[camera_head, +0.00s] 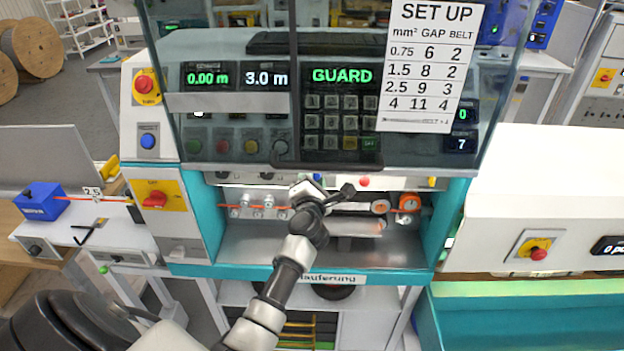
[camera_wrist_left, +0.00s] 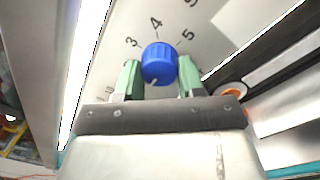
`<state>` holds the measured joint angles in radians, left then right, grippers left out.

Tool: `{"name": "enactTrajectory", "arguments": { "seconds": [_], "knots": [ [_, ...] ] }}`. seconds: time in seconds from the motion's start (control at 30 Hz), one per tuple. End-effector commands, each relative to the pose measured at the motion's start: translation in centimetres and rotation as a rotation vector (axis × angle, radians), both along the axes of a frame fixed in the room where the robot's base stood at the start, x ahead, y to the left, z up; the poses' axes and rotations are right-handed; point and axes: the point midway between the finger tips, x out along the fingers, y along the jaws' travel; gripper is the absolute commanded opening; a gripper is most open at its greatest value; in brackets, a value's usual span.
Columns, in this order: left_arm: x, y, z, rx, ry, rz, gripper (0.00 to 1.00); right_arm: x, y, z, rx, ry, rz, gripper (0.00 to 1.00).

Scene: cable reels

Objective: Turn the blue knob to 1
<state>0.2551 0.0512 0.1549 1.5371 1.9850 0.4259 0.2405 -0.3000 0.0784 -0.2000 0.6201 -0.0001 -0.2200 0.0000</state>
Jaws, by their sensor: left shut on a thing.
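The blue knob (camera_wrist_left: 159,64) sits on a pale dial plate (camera_wrist_left: 205,22) in the left wrist view. The printed numbers 3, 4 and 5 are readable around it. A short white mark on the knob faces down toward the gripper body; the number it points to is hidden. My left gripper (camera_wrist_left: 160,80) is shut on the knob, with one green finger on each side. In the head view my left gripper (camera_head: 308,190) reaches into the machine's open bay, below the control panel. I cannot make out the knob clearly there. My right gripper is not in view.
A transparent guard with a SET UP sheet (camera_head: 430,65) hangs above the bay. The display (camera_head: 342,76) reads GUARD. Teal posts (camera_head: 205,225) bound the bay. Orange cable (camera_head: 270,207), rollers (camera_head: 380,207) and an orange device (camera_head: 409,203) are close to the gripper.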

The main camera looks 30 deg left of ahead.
Motion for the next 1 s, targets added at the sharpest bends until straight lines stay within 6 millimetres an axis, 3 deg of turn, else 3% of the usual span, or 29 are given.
{"name": "enactTrajectory", "arguments": {
  "seconds": [0.33, 0.87, 0.9, 1.0],
  "knots": [
    [-0.03, -0.06, -0.31, -0.122, -0.069, 0.001, 0.15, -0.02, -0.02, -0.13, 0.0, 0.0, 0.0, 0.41],
    [-0.03, -0.07, -0.37, -0.145, -0.081, 0.001, 0.15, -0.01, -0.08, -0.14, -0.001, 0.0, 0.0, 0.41],
    [-0.03, -0.07, -0.37, -0.145, -0.081, 0.001, 0.4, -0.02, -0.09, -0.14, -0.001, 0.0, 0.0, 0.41],
    [-0.02, -0.07, -0.33, -0.144, -0.082, 0.001, 0.55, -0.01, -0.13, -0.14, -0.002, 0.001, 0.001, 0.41]
  ]
}}
